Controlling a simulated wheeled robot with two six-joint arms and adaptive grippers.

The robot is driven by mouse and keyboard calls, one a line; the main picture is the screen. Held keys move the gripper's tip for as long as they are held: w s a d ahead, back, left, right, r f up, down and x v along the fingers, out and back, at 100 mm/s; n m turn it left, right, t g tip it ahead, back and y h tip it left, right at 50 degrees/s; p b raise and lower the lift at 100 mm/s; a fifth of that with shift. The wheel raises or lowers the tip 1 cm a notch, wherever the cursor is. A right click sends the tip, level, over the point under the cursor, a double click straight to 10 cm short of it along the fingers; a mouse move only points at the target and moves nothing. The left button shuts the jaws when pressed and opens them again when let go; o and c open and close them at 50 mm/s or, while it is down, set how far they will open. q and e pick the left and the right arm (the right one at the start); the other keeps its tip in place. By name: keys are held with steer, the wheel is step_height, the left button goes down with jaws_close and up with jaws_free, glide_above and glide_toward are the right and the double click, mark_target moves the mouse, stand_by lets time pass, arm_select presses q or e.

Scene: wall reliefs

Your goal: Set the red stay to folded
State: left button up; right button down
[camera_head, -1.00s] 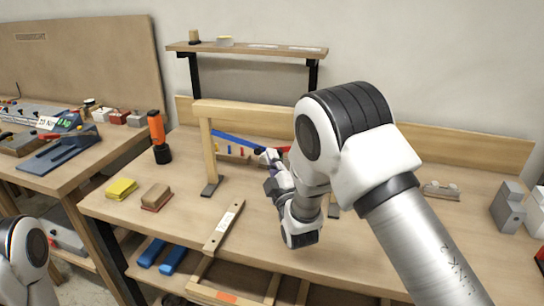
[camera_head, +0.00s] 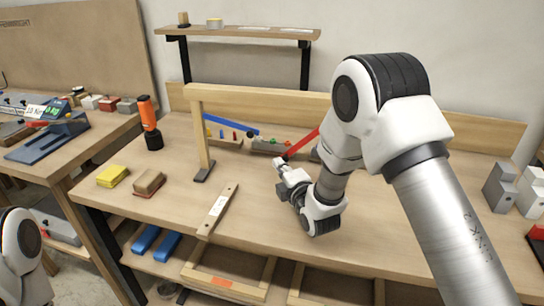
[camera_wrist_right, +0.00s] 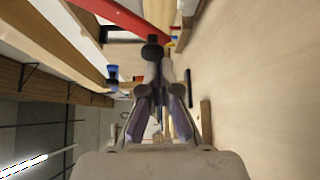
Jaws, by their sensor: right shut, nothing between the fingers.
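The red stay (camera_head: 303,142) slopes up to the right from a dark lower end, and my right arm hides its upper part. It also shows as a red bar at the top of the right wrist view (camera_wrist_right: 112,14). The blue stay (camera_head: 228,123) slopes down to the right from the post of a wooden frame (camera_head: 265,101). My right gripper (camera_head: 279,163) is shut and empty, just below and left of the red stay's lower end. In the right wrist view its closed fingertips (camera_wrist_right: 152,50) are near the red bar; contact cannot be told. My left gripper is out of view.
A grey block with small coloured parts (camera_head: 268,146) lies behind the gripper. A wooden strip (camera_head: 217,210), a brown block (camera_head: 148,182), a yellow block (camera_head: 112,176) and an orange-black tool (camera_head: 149,122) are on the bench. Bare bench top lies around the strip.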

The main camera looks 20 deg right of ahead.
steer(key=s+d+f+n+g+p, duration=0.1)
steer(key=s+d+f+n+g+h+p, duration=0.1)
steer(key=d, duration=0.1)
steer(key=s+d+n+p, duration=0.1)
steer(key=d, duration=0.1)
steer(key=shift+f+n+g, duration=0.3)
steer(key=shift+f+g, duration=0.1)
steer(key=shift+s+d+f, duration=0.1)
steer(key=shift+d+f, duration=0.05)
steer(key=shift+f, duration=0.1)
steer(key=shift+r, duration=0.25)
steer(key=shift+r+p, duration=0.55)
steer(key=shift+r, duration=0.05)
steer(key=shift+f, duration=0.15)
